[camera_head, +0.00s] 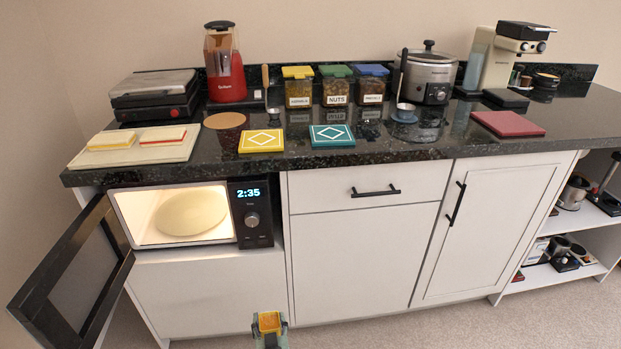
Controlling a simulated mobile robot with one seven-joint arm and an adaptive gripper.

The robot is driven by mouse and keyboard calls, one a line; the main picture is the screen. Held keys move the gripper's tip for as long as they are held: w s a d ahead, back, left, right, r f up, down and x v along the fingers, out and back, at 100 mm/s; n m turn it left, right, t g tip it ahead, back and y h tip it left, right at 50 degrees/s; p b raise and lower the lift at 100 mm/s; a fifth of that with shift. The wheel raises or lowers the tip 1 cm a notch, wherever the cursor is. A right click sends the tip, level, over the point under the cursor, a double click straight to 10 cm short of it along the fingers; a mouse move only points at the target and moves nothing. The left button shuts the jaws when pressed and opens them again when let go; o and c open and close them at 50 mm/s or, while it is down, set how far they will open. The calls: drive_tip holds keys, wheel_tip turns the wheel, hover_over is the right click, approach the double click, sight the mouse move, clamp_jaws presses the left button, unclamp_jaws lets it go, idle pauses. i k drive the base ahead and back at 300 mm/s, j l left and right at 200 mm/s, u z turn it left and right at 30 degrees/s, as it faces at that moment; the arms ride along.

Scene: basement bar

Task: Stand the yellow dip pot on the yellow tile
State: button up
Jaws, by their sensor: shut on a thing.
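The yellow tile (261,147) with a white diamond outline lies flat near the front edge of the dark counter, left of the middle. Its top is clear. My gripper (269,325) is at the bottom of the view, low in front of the white cabinets and well below the counter top. It is shut on the yellow dip pot (269,319), whose orange-yellow top shows between the fingers. The pot looks upright; its lower part is hidden by the fingers.
The counter edge and drawer handle (375,190) are above my gripper. The microwave door (75,285) hangs open at left. A teal tile (331,136) lies right of the yellow one. A round cork mat (224,120) and lidded jars (337,88) are behind.

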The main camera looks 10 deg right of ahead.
sight(262, 138)
drive_tip(key=j+z, duration=0.15)
drive_tip(key=z, duration=0.25)
drive_tip(key=i+j+z, duration=0.1)
drive_tip(key=z, duration=0.25)
drive_tip(key=j+z, duration=0.2)
drive_tip(key=z, duration=0.2)
drive_tip(key=j+z, duration=0.3)
drive_tip(key=j, duration=0.15)
drive_tip(key=k+j+z, duration=0.15)
drive_tip(key=j+z, duration=0.15)
drive_tip(key=j, duration=0.15)
drive_tip(key=k+j, duration=0.1)
drive_tip(key=j, duration=0.25)
drive_tip(key=k+j, duration=0.1)
drive_tip(key=j, duration=0.25)
drive_tip(key=j+z, duration=0.1)
drive_tip(key=j, duration=0.25)
drive_tip(key=k+j, duration=0.15)
drive_tip(key=j, duration=0.2)
drive_tip(key=i+j, duration=0.1)
drive_tip(key=j, duration=0.05)
